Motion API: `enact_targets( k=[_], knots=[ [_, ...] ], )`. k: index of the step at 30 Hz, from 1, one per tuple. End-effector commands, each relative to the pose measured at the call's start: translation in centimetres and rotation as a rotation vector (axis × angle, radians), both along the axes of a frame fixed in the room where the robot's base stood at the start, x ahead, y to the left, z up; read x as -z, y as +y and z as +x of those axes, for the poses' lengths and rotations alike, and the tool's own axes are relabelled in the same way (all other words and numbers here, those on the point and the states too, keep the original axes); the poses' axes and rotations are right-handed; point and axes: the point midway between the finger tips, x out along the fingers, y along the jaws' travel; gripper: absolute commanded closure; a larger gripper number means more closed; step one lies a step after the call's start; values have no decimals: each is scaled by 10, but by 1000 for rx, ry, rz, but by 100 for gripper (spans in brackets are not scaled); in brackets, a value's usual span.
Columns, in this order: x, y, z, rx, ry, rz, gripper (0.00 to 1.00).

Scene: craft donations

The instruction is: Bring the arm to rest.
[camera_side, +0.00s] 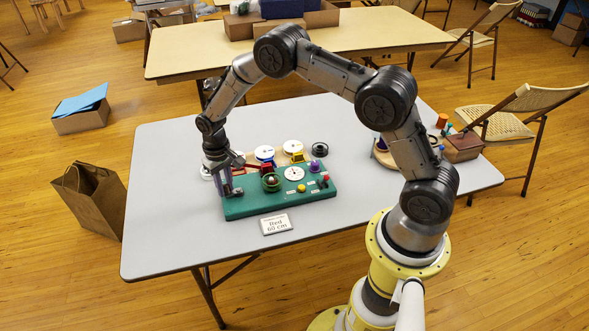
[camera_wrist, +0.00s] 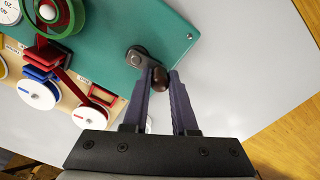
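My gripper (camera_wrist: 162,75) is at the left end of the green board (camera_side: 275,203), pointing down. In the wrist view its two dark fingers stand on either side of a dark brown knob (camera_wrist: 160,79) and appear to press against it. The knob is at the end of a grey crank arm (camera_wrist: 139,57) mounted near the edge of the green board, which also shows in the wrist view (camera_wrist: 115,20). In the side view my gripper (camera_side: 226,193) hides the crank. My arm is bent over the grey table (camera_side: 165,240).
A green ring-shaped holder (camera_side: 271,182), a white dial (camera_side: 294,173) and small knobs are on the board. White spools (camera_side: 264,153) stand behind it. A sign card (camera_side: 275,224) lies in front. A brown box (camera_side: 463,147) is at the table's right. The table's left side is clear.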

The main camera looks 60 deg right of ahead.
Motion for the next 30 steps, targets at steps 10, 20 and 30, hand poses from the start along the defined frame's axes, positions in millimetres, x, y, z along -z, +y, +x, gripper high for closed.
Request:
enact_targets(
  k=[10, 20, 30],
  knots=[
    [0, -5, 5, 2, -2, -1, 100],
    [0, -14, 10, 1, 0, 0, 100],
    [0, -41, 11, 3, 0, 0, 100]
  ],
)
